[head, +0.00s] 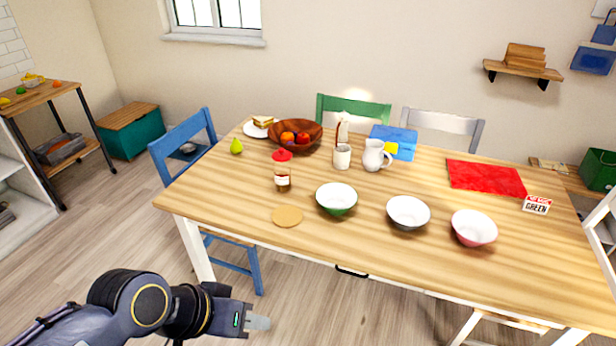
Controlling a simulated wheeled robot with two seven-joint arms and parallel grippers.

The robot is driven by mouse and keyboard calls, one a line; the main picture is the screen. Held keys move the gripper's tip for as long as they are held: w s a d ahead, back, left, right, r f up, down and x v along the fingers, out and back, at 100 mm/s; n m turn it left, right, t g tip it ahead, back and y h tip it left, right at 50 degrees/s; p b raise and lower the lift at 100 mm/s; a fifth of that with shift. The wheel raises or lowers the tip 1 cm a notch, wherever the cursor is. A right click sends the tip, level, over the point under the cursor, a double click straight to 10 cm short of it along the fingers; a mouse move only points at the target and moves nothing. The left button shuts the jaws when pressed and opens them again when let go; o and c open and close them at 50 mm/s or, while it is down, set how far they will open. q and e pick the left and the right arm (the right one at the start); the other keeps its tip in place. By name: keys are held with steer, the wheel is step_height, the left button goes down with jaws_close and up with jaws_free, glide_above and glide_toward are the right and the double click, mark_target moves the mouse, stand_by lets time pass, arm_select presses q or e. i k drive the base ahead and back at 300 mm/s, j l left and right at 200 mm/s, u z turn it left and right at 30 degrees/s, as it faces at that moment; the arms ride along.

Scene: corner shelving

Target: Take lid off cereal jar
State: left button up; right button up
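The cereal jar (282,181) stands upright on the wooden table, left of the middle. It is clear with brown contents and a pale label. Its red lid (282,155) is on top of it. My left gripper (258,322) is low in the picture, in front of the table's near left corner and well apart from the jar. I see its fingers from the side, so their gap does not show. My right gripper is not in view.
A round tan disc (287,216) lies in front of the jar. A green bowl (337,196) stands to its right, with two more bowls beyond. A fruit bowl (311,146), cup (342,157) and pitcher (374,157) stand behind. A pear (236,146) is left.

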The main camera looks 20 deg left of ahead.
mark_target(281, 155)
steer(key=i+j+z, duration=0.1)
steer(key=i+j, duration=0.15)
steer(key=i+j+z, duration=0.15)
steer(key=j, duration=0.3)
steer(key=i+j+z, duration=0.1)
steer(key=i+j, duration=0.25)
steer(key=i+j+z, duration=0.1)
steer(key=j, duration=0.35)
steer(key=i, duration=0.1)
